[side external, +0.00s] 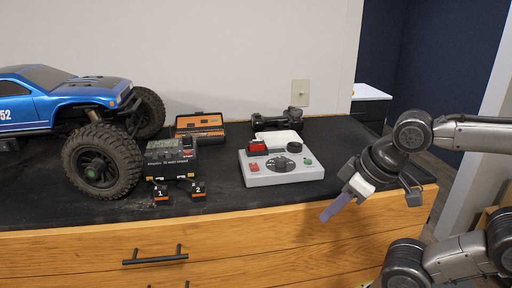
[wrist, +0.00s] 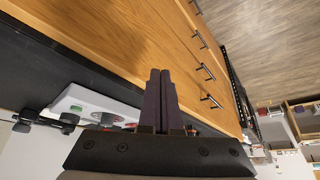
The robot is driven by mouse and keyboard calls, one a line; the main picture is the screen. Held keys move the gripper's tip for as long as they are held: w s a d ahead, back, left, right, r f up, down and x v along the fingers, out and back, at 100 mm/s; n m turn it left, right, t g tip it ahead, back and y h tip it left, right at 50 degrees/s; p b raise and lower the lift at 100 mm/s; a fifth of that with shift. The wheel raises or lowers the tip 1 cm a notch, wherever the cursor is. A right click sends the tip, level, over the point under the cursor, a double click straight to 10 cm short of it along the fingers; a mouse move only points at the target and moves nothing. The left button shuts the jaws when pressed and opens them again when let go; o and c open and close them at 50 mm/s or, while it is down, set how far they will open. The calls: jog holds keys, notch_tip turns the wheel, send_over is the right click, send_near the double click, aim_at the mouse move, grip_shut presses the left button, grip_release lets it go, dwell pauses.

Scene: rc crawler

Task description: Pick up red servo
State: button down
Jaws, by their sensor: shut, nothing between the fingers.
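A light grey tray (side external: 285,178) sits on the black counter mat in the side view. A small red part (side external: 254,167) lies on its front left, and a red and black block (side external: 257,148) is at its back left. I cannot tell which of these is the red servo. My gripper (side external: 325,216) is to the right of the tray and in front of the counter edge, apart from both parts. Its fingers are together and empty, as the wrist view (wrist: 160,72) also shows. The tray (wrist: 88,101) is partly hidden behind the gripper body in the wrist view.
A blue crawler truck (side external: 62,98) stands at the left. A dark battery box (side external: 170,158) with connectors marked 1 and 2 (side external: 198,189) lies left of the tray. An open orange case (side external: 200,124) and a black chassis part (side external: 279,121) are behind. The mat right of the tray is clear.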

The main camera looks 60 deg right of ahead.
jog(key=shift+c, duration=1)
grip_release()
